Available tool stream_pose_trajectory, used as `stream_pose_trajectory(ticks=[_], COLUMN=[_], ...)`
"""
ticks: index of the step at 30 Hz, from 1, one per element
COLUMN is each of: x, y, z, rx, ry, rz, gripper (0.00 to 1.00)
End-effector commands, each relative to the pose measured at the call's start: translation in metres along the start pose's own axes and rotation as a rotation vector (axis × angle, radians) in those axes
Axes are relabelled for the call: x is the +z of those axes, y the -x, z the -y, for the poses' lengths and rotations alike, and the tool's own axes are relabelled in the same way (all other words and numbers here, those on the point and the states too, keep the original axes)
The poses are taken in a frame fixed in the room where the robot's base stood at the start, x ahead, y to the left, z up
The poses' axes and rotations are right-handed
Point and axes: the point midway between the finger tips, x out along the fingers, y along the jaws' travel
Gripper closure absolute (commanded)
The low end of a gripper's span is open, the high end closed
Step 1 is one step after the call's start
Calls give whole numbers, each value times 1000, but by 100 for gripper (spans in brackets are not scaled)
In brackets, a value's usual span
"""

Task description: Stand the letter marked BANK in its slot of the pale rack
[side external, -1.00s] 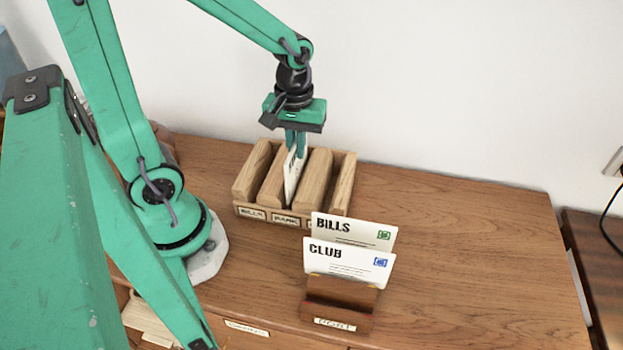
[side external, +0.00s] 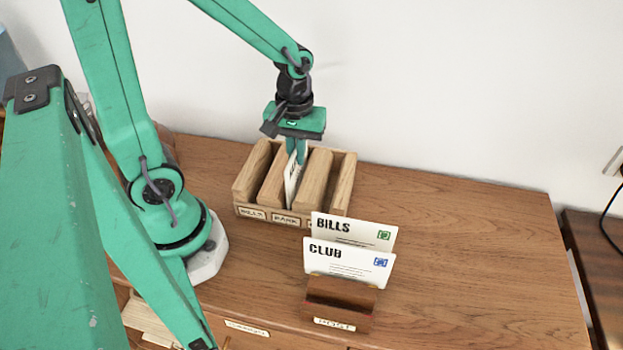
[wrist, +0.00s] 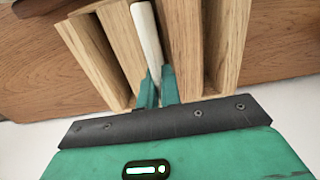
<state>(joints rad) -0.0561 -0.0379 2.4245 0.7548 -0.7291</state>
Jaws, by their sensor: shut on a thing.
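The pale rack (side external: 333,190) stands near the back of the desk, with labels BILLS and BANK readable and a third partly hidden. My gripper (side external: 297,154) is above its middle slot, fingers pointing down, shut on a white letter (side external: 292,184). The letter is upright in the middle slot, above the BANK label (side external: 286,219), between two wooden dividers. Its printing is mostly hidden. In the wrist view the letter (wrist: 147,35) shows edge-on between the fingers (wrist: 158,86), with rack walls (wrist: 122,45) either side. Whether it touches the slot floor is hidden.
A dark brown holder (side external: 340,305) stands in front and to the right, with a BILLS letter (side external: 355,229) and a CLUB letter (side external: 348,262) upright in it. The rack's outer slots look empty. The desk's right side (side external: 470,240) is clear.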

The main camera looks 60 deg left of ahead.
Motion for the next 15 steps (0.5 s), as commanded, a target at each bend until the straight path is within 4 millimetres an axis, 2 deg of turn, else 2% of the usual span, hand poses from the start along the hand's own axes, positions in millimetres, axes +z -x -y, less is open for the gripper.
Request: stream_pose_trajectory(ticks=[15], x=[0], y=[-11], z=[0], rx=[-1], ry=[0], rz=[1], gripper=[100])
